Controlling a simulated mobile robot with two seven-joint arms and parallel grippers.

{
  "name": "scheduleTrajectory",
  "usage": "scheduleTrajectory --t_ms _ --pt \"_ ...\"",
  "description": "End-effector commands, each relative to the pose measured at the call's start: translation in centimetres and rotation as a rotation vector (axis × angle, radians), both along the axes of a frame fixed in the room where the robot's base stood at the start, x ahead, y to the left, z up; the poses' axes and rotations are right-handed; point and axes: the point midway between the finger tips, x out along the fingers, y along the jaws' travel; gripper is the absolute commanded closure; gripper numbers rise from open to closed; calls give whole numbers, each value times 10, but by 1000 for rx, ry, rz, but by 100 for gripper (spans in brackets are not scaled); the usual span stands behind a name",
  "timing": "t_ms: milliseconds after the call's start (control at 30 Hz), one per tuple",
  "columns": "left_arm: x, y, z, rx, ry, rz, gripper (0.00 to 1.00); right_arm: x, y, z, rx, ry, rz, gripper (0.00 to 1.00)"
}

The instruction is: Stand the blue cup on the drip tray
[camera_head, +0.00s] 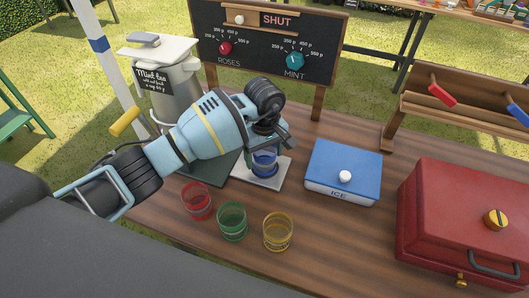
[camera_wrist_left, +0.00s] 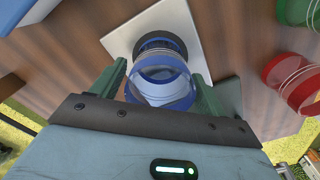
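The clear cup with a blue rim (camera_head: 264,163) is upright at the white square drip tray (camera_head: 278,180), in front of the dispenser board. In the left wrist view the blue cup (camera_wrist_left: 160,88) is over a dark round patch on the white tray (camera_wrist_left: 198,22); whether its base touches the tray is unclear. My left gripper (camera_wrist_left: 160,70) has one green finger on each side of the cup, very close to its wall. I cannot tell whether the fingers press on it. In the head view the left gripper (camera_head: 268,150) partly covers the cup. My right gripper is not in view.
Red (camera_head: 197,200), green (camera_head: 231,222) and yellow (camera_head: 277,231) cups stand in front of the tray. The blue-lidded ice box (camera_head: 340,160) is to the right, then a red case (camera_head: 465,220). The signboard (camera_head: 265,45) and a mint tea urn (camera_head: 170,85) stand behind.

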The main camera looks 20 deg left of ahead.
Motion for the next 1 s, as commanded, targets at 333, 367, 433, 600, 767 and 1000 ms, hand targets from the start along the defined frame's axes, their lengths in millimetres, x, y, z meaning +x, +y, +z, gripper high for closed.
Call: scheduleTrajectory --t_ms 333,367,433,600,767,1000 --pt "0 0 3 -1 -1 0 22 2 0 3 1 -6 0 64" --pt "0 -1 5 -2 -2 0 22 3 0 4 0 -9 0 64" --pt "1 0 11 -1 -4 0 22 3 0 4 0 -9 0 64" --pt "1 0 39 0 -5 -2 22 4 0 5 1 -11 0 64" --pt "1 0 72 0 -5 0 22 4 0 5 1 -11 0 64" --pt "1 0 110 -1 -2 0 22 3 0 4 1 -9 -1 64"
